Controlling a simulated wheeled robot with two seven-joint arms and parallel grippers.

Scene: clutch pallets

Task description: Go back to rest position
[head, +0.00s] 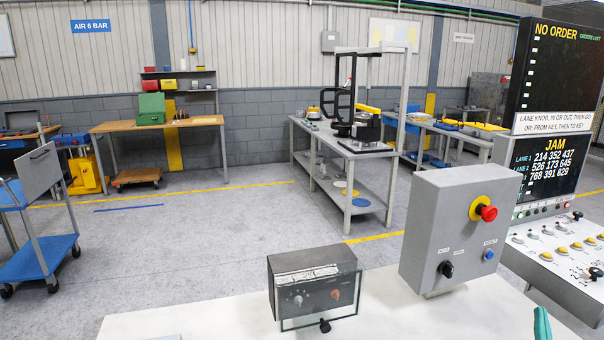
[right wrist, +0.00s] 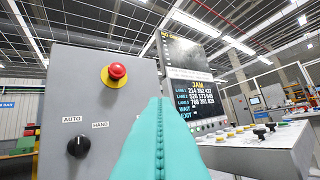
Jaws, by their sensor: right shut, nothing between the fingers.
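My right gripper (head: 542,325) shows as a teal fingertip at the bottom right edge of the head view. In the right wrist view its teal fingers (right wrist: 160,140) are pressed together with nothing between them. They point toward the grey control box (right wrist: 75,115) and the lane screen behind it; I cannot tell how far apart they are from it. My left gripper is not in view.
The white table carries the grey box (head: 455,230) with a red stop button (head: 487,212) and a small dark knob box (head: 315,285). A panel of buttons (head: 560,250) stands right, under a JAM screen (head: 545,165). The table's front middle is bare.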

